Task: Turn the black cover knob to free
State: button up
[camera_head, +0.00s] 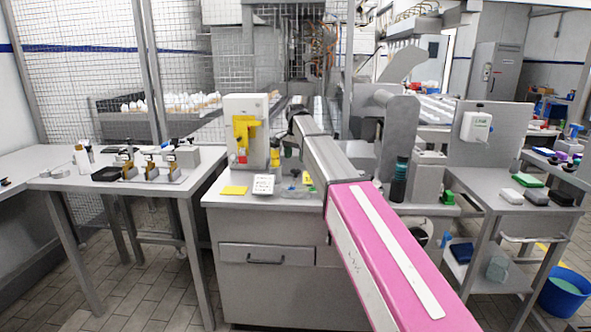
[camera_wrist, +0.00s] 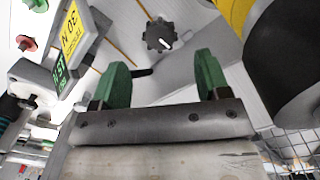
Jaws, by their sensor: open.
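A black knob (camera_wrist: 158,35) with a scalloped edge and a white pointer mark sits on a pale panel at the top middle of the wrist view. The mark points toward the lower right of that picture. My gripper (camera_wrist: 162,74) has two green fingers, spread apart and empty. The knob lies beyond the fingertips, roughly in line with the gap between them, and looks untouched. In the head view a cream machine (camera_head: 232,107) with yellow parts stands on the grey bench. I cannot make out the knob or my fingers there.
In the wrist view, a yellow-and-green label plate (camera_wrist: 75,35) and a red button (camera_wrist: 26,42) are at left. A large black-and-yellow part (camera_wrist: 285,60) is close at right. In the head view, a yellow pad (camera_head: 234,190) lies on the bench front.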

aim_at(296, 170)
notch_tip(296, 170, down, 6)
jog(key=shift+r, duration=0.1)
dwell(0.4)
jog(key=c, duration=0.9)
